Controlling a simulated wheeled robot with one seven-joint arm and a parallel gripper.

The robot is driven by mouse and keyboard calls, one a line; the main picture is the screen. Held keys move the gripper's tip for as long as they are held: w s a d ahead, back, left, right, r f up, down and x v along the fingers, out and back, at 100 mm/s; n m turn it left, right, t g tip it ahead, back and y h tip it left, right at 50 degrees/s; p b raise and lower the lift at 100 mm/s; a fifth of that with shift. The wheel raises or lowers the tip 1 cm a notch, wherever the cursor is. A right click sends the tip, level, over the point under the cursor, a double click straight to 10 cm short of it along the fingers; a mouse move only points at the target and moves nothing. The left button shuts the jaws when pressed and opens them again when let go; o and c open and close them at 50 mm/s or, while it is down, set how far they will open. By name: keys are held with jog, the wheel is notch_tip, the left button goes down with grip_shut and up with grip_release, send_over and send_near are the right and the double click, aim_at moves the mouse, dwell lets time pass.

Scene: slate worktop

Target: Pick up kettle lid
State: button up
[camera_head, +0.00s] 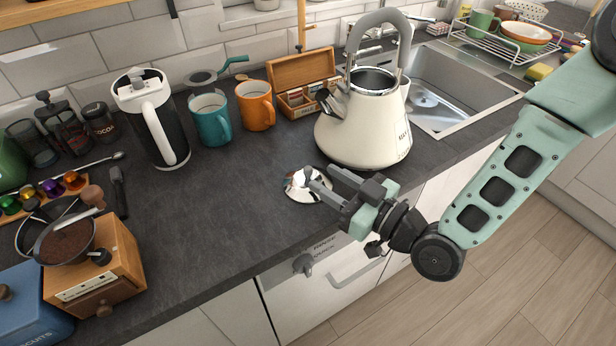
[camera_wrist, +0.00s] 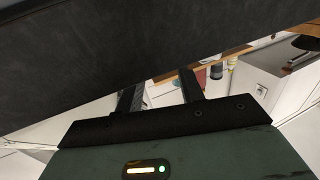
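The kettle lid (camera_head: 297,190) is a shiny silver disc lying on the slate worktop near its front edge, left of and in front of the cream kettle (camera_head: 362,135). The kettle stands upright with its top uncovered. My gripper (camera_head: 322,178) comes in from the right, low over the worktop edge, with its fingertips at the lid's right side. The fingers are apart, and the wrist view (camera_wrist: 161,82) also shows a gap between them. The fingers hide part of the lid; whether they touch it I cannot tell. The lid does not show in the wrist view.
A wooden tea box (camera_head: 300,80), an orange mug (camera_head: 255,106) and a teal mug (camera_head: 210,120) stand behind. A white-and-black press pot (camera_head: 155,120) is farther left. The sink (camera_head: 440,95) is at the right. The worktop left of the lid is clear.

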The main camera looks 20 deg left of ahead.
aim_at(311, 173)
jog(key=shift+s+p+x, duration=0.2)
jog(key=shift+p+x, duration=0.3)
jog(key=shift+x, duration=1.45)
jog(key=shift+a, duration=0.1)
grip_shut()
jog(key=shift+r, duration=0.15)
